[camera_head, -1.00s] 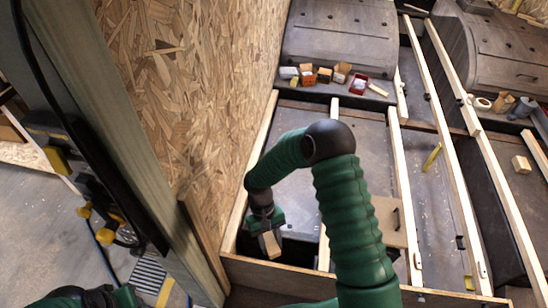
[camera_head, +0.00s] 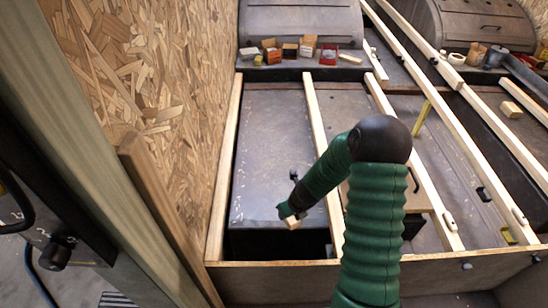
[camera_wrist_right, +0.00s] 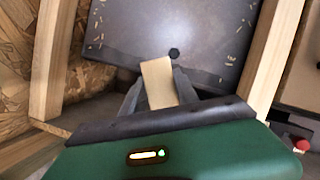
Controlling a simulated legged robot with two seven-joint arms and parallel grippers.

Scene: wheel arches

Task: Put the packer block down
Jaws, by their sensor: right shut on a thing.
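The packer block (camera_head: 292,222) is a small pale wooden block. It is held in my right gripper (camera_head: 286,212) at the end of the green arm, over the bay between two pale battens. In the right wrist view the block (camera_wrist_right: 158,82) stands out between the two dark fingers of my right gripper (camera_wrist_right: 158,92), which are shut on it. Behind it is a dark grey panel (camera_wrist_right: 200,35); I cannot tell whether the block touches anything below. My left gripper does not show.
Pale battens (camera_head: 322,140) run lengthwise on both sides of the bay. An OSB wall (camera_head: 150,90) stands on the left. A wooden board edge (camera_head: 300,264) crosses the front. Small boxes (camera_head: 290,50) sit by the far wheel arch (camera_head: 300,20).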

